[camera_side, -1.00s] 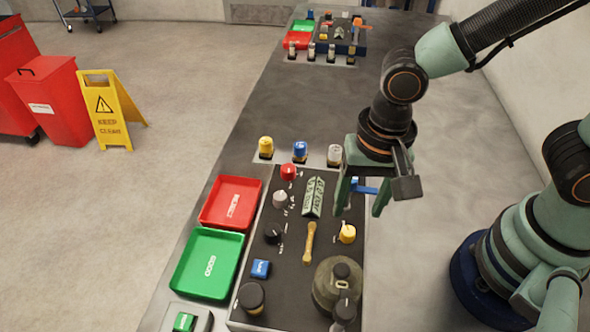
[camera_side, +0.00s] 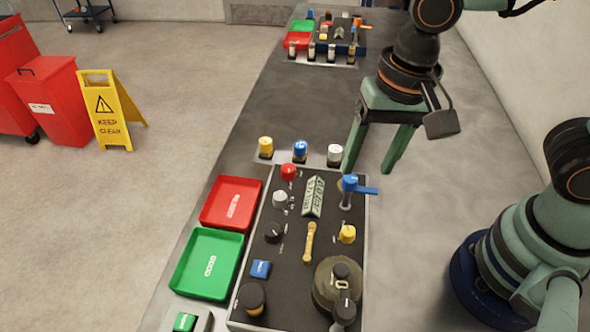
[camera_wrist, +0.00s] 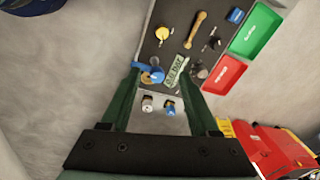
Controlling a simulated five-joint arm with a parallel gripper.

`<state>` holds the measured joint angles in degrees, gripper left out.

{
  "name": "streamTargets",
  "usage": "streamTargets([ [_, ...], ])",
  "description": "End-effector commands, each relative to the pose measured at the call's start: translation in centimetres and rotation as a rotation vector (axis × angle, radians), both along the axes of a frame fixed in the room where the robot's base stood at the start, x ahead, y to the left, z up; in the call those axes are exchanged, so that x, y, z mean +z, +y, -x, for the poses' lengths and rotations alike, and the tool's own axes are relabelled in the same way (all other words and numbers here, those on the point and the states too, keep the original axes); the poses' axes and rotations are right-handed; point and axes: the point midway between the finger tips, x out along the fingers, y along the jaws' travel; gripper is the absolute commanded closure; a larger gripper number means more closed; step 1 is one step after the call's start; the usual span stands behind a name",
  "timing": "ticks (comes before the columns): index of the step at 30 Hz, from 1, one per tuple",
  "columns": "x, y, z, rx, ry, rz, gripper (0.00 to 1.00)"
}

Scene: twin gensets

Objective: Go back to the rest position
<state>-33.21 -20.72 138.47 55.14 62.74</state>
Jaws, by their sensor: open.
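My gripper (camera_side: 369,169) is open and empty in the side view, its two green fingers pointing down above the table (camera_side: 420,205). It is just beyond the far right corner of the black control panel (camera_side: 288,243), clear of the blue lever valve (camera_side: 350,186). In the wrist view my gripper (camera_wrist: 160,70) has its fingers spread, with nothing held between them. The blue lever valve (camera_wrist: 150,74) shows near the left fingertip in that view, with its handle pointing left.
Yellow, blue and white knobs (camera_side: 300,149) stand in a row behind the panel. A red tray (camera_side: 231,203) and a green tray (camera_side: 207,264) lie left of it. A second panel (camera_side: 337,32) stands at the far end. The table between the panels is mostly clear.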

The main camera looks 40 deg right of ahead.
Motion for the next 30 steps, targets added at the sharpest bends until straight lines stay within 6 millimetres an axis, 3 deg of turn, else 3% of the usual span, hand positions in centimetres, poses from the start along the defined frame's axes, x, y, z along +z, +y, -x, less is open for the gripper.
streamTargets([
  [6,3.3,-6.8,-3.9,0.201,-0.199,0.02,0.39],
  [12,5.7,-12.4,-5.2,0.376,-0.342,0.131,0.39],
  [15,6.4,-14.1,-5.4,0.432,-0.377,0.18,0.39],
  [20,6.8,-15.2,-5.4,0.475,-0.397,0.217,0.39],
  [30,6.8,-15.2,-5.4,0.48,-0.397,0.218,0.39],
])
